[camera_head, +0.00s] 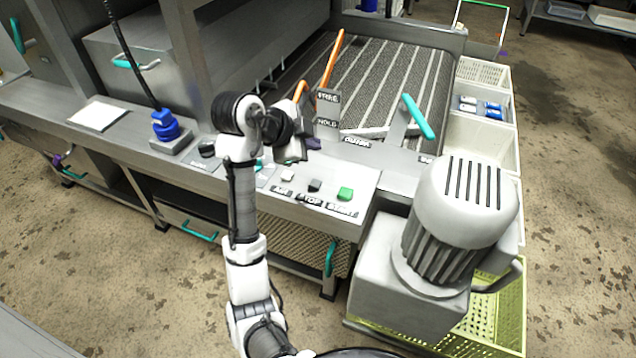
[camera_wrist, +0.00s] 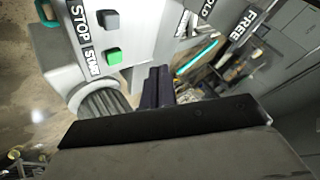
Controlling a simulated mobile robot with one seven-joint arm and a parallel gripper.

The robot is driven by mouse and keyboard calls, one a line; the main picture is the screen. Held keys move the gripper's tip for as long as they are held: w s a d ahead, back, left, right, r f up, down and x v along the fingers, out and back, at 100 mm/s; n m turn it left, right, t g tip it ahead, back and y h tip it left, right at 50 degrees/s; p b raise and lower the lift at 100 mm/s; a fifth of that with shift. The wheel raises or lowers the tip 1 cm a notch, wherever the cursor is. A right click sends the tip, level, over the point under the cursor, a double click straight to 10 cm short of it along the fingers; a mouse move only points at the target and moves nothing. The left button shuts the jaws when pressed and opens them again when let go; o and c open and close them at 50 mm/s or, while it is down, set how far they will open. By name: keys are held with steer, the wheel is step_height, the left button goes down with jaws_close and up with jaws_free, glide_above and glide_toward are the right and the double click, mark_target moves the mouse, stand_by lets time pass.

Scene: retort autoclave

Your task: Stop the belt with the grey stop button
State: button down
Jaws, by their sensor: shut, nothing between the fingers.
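The grey stop button (camera_head: 314,186) sits on the sloped control panel between a white button (camera_head: 287,176) and the green start button (camera_head: 345,194). A STOP label (camera_head: 309,200) lies in front of it. My gripper (camera_head: 313,143) is shut and empty, behind and above the button row, apart from the stop button in the picture. In the wrist view, the grey stop button (camera_wrist: 108,19) and green start button (camera_wrist: 113,56) lie up and left of my shut dark fingers (camera_wrist: 158,75). The belt (camera_head: 395,75) runs behind the panel; its motion cannot be told.
A large motor (camera_head: 460,210) stands right of the panel. A teal-handled lever (camera_head: 418,116) and an orange lever (camera_head: 333,60) rise behind it, near FREE and HOLD signs (camera_head: 328,110). White bins (camera_head: 480,135) line the belt's right side.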

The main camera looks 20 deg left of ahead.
mark_target(312, 185)
steer(key=shift+f, duration=0.1)
step_height(312, 185, down, 9)
steer(key=b, duration=0.6)
steer(key=shift+r+b, duration=0.2)
steer(key=shift+b, duration=0.1)
stand_by(1.8)
steer(key=shift+f+b, duration=0.35)
steer(key=shift+f, duration=0.05)
steer(key=shift+f+b, duration=0.45)
steer(key=shift+f, duration=0.1)
stand_by(0.5)
steer(key=shift+r, duration=0.1)
steer(key=shift+r+p, duration=0.7)
steer(key=shift+r, duration=0.2)
steer(key=shift+r+p, duration=1.85)
steer(key=shift+r, duration=0.6)
